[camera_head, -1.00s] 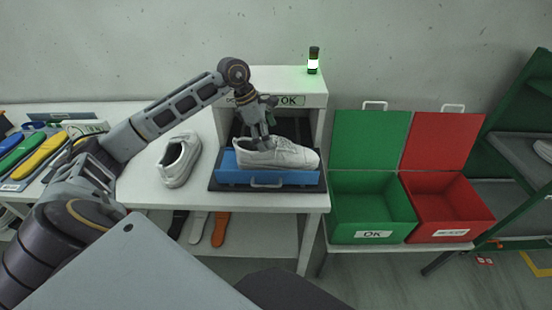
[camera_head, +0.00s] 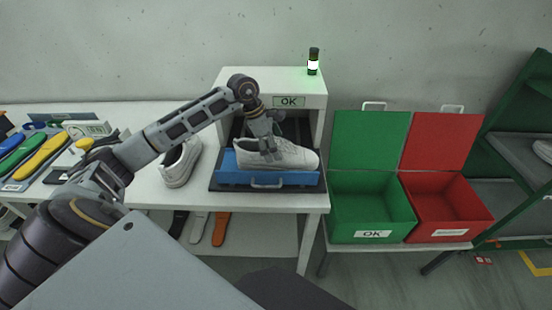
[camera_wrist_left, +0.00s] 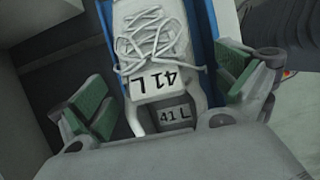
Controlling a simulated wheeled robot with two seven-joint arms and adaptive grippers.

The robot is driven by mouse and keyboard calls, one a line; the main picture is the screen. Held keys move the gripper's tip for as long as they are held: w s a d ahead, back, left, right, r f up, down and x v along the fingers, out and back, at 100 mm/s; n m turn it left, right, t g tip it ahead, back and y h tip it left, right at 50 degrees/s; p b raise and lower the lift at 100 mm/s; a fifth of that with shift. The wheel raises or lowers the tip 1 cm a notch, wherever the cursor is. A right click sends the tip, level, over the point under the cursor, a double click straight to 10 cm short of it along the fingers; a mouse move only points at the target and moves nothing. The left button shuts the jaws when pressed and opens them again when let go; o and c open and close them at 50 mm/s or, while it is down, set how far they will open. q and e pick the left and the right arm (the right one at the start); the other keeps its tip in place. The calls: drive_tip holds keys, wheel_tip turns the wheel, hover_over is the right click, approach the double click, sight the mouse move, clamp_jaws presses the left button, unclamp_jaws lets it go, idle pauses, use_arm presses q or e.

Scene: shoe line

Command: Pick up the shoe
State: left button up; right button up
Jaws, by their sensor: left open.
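A white shoe (camera_head: 290,154) lies on the blue tray (camera_head: 240,178) in front of the white inspection box. My left gripper (camera_head: 270,156) is at the shoe, over its left part, with the fingers pointing down. In the left wrist view the open fingers (camera_wrist_left: 165,100) stand wide apart on either side of the shoe (camera_wrist_left: 152,40). Its white laces and tongue marked 41 L show there, with a second 41 L label inside. A second white shoe (camera_head: 181,163) stands on the table to the left, partly behind my left arm. My right gripper is not in view.
The white inspection box (camera_head: 240,88) shows an OK sign (camera_head: 289,102) and a lit green lamp (camera_head: 313,62). An open green bin (camera_head: 345,218) and an open red bin (camera_head: 450,219) stand to the right. Coloured insoles (camera_head: 42,160) lie at the left.

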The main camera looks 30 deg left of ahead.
use_arm(q)
drive_tip(key=shift+x, duration=0.85)
drive_tip(key=shift+w+f, duration=0.1)
drive_tip(key=shift+f, duration=0.1)
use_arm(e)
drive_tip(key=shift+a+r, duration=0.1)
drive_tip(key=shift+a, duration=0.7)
use_arm(q)
drive_tip(key=shift+c, duration=0.3)
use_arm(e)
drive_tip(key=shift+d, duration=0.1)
